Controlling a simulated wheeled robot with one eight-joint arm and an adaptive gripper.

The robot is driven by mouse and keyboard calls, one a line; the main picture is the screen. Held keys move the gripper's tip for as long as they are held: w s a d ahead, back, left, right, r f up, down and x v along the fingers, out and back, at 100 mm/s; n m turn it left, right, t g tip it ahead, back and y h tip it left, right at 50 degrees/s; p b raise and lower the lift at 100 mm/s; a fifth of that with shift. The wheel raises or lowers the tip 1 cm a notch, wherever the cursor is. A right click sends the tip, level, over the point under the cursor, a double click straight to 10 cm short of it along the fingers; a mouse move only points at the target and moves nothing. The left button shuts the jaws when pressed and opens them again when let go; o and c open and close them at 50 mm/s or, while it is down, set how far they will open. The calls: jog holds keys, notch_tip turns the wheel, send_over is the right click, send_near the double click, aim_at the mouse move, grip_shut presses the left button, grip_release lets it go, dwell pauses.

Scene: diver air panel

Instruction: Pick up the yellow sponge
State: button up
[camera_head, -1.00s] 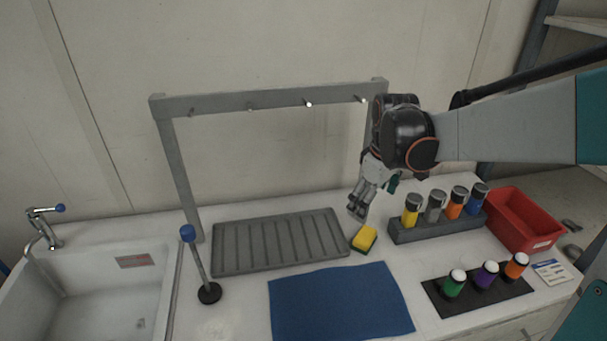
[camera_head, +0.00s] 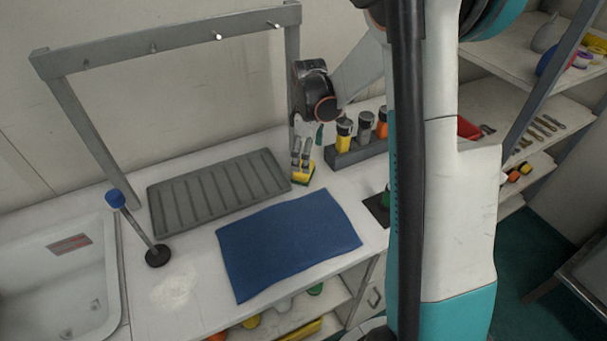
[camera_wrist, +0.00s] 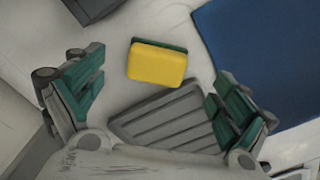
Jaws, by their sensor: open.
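The yellow sponge (camera_head: 303,174) with a dark green underside lies on the white counter, between the grey ribbed drain tray and the bottle rack. It also shows in the wrist view (camera_wrist: 157,65), ahead of the fingers and between their lines. My gripper (camera_head: 301,160) points down just above or behind the sponge in the head view; its fingers partly cover the sponge. In the wrist view my gripper (camera_wrist: 160,95) is open, with its green-padded fingers spread wide on either side and nothing between them. I cannot tell the exact height gap.
The grey drain tray (camera_head: 215,193) lies left of the sponge, a blue mat (camera_head: 287,240) in front. A grey rack (camera_head: 345,158) with several bottles stands close on the right. A grey hook frame (camera_head: 75,115) rises behind.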

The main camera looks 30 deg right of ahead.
jog(key=shift+w+f+b, duration=0.1)
jog(key=shift+f+b, duration=1.15)
jog(key=shift+f, duration=1.75)
jog(key=shift+r, duration=0.1)
jog(key=shift+c, duration=0.5)
jog(key=c, duration=1.2)
jog(key=shift+c, duration=0.2)
notch_tip(320, 180, up, 20)
jog(key=p, duration=0.6)
